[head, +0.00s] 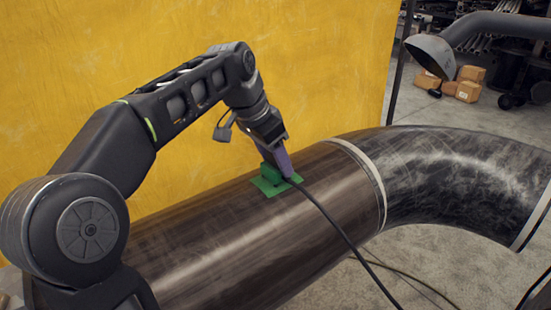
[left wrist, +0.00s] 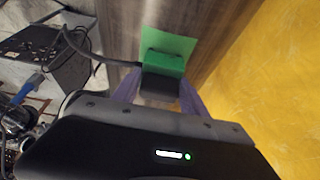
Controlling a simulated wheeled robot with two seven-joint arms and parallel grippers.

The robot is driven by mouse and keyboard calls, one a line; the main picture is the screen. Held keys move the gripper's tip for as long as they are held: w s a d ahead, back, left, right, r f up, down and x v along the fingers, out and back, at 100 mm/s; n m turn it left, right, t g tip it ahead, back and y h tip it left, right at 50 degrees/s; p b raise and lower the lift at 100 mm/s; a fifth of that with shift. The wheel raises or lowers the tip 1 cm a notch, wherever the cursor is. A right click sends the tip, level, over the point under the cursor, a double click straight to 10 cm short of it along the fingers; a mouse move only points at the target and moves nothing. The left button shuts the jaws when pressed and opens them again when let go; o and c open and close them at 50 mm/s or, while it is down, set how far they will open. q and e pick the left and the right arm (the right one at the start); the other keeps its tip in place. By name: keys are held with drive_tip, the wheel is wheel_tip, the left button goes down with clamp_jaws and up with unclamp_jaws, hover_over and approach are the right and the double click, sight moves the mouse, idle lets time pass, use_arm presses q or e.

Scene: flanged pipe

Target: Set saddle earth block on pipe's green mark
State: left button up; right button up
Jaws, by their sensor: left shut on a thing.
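The dark steel pipe (head: 240,225) runs across the head view, with a flat green mark (head: 264,187) on its top. The saddle earth block (head: 270,172) has a green body and a dark end, and a black cable leads from it. My left gripper (head: 282,165) has purple fingers and is shut on the block. In the left wrist view the block (left wrist: 163,64) lies over the lower part of the green mark (left wrist: 170,37), between the fingers. Whether it touches the pipe or is slightly above it, I cannot tell. My right gripper is out of view.
A yellow screen (head: 270,70) stands behind the pipe. The pipe's elbow (head: 455,175) bends away at the right, past a pale weld ring (head: 368,170). The black cable (head: 340,232) hangs over the pipe's near side. Cardboard boxes (head: 460,90) lie at the back right.

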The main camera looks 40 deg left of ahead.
use_arm(q)
drive_tip(key=o, duration=1.5)
drive_tip(key=shift+f, duration=0.1)
drive_tip(key=shift+c, duration=0.2)
drive_tip(key=shift+f, duration=0.1)
